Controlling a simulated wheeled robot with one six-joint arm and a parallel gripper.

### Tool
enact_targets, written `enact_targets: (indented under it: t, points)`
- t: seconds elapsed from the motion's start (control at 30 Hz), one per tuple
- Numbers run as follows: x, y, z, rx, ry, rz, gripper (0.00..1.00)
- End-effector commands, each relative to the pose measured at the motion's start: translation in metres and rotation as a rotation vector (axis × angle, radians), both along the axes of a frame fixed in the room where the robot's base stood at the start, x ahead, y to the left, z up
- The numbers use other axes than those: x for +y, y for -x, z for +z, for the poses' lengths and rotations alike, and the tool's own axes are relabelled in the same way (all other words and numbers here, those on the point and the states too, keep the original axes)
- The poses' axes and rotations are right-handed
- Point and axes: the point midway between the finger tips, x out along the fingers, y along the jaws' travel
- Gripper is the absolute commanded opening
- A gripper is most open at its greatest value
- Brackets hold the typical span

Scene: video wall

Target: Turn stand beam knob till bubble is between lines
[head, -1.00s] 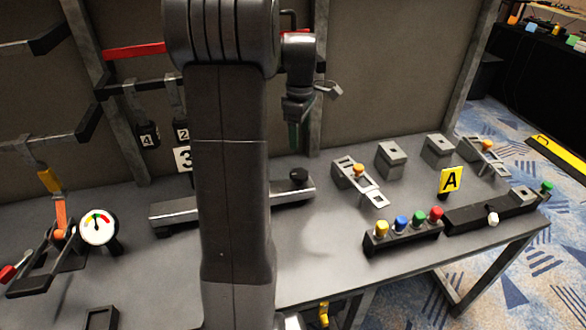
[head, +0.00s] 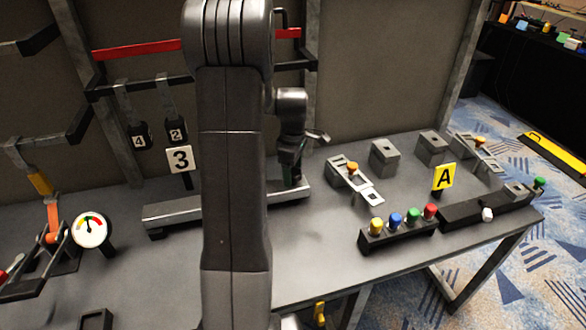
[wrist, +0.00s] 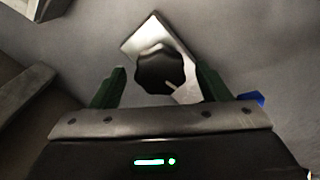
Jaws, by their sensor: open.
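The stand beam (head: 165,214), a long grey bar, lies on the table behind my arm, which hides its middle. Its black scalloped knob (wrist: 157,68) sits on the bright beam end (wrist: 183,45) in the wrist view, with a pale mark at its lower right. My gripper (wrist: 160,86) is open, its green fingers on the left and right of the knob's near side, with gaps. In the head view my gripper (head: 291,173) is over the beam's right end and covers the knob. I cannot make out the bubble or its lines in any view.
Right of the beam stand a metal latch with an orange knob (head: 352,167), grey blocks (head: 384,158), a row of coloured buttons (head: 395,222) and a yellow A sign (head: 444,176).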

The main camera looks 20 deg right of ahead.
Motion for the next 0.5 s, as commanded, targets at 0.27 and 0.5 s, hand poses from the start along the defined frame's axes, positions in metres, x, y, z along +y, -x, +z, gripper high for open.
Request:
enact_targets:
  t: [0.27,0.5]
  points:
    - [0.0,0.0,0.0004,0.0,0.0,0.0,0.4]
    - [0.0,0.0,0.0006,0.0,0.0,-0.004,0.25]
